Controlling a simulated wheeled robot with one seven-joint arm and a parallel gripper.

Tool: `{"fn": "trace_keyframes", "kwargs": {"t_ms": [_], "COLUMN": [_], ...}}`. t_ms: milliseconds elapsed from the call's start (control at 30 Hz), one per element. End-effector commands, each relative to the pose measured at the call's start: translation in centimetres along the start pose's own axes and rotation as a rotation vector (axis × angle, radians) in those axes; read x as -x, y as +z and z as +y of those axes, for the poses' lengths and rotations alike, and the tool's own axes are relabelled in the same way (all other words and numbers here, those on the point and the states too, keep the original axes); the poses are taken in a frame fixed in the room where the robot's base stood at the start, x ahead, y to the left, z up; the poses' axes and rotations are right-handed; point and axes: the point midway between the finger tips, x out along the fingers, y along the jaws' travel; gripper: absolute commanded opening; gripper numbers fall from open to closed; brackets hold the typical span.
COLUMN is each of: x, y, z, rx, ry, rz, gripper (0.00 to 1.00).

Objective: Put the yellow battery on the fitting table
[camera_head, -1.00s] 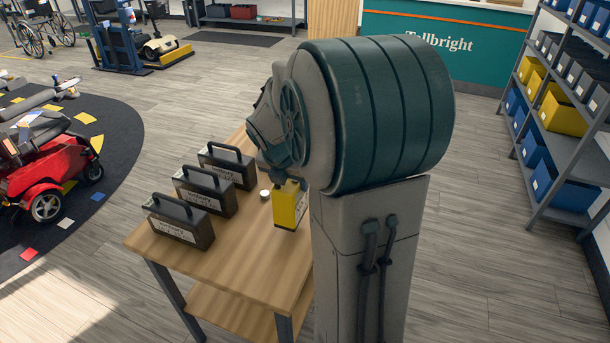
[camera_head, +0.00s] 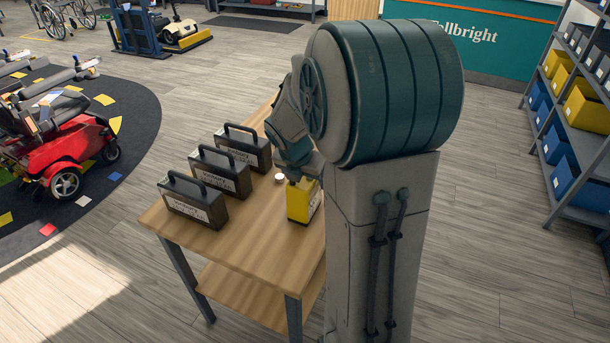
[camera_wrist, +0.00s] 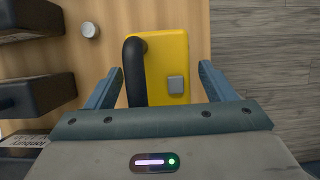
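The yellow battery (camera_head: 302,201), with a black handle, appears to stand upright on the wooden fitting table (camera_head: 252,240), near its right side. In the wrist view the yellow battery (camera_wrist: 165,68) lies between my fingers, with a gap visible on each side. My gripper (camera_wrist: 157,80) is open around it. In the head view my gripper (camera_head: 300,172) is just above the battery, its fingers mostly hidden by the arm. The battery's lower right side is close to my arm column.
Three black batteries with handles stand in a row on the table's left: near (camera_head: 192,204), middle (camera_head: 220,174) and far (camera_head: 243,149). A small white round piece (camera_head: 280,178) lies between them and the yellow battery. The table's front is clear. A red scooter (camera_head: 65,145) stands left.

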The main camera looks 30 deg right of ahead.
Motion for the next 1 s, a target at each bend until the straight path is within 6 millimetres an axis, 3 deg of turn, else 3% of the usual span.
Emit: {"fn": "trace_keyframes", "kwargs": {"t_ms": [233,367,800,1000], "x": [0.1,1.2,10.0,12.0], "y": [0.1,0.2,0.2,0.1], "z": [0.0,0.0,0.1,0.0], "rx": [0.000,-0.002,-0.001,-0.003], "ry": [0.000,0.001,0.002,0.002], "rz": [0.000,-0.002,-0.002,-0.001], "gripper": [0.76,0.76,0.76,0.76]}}
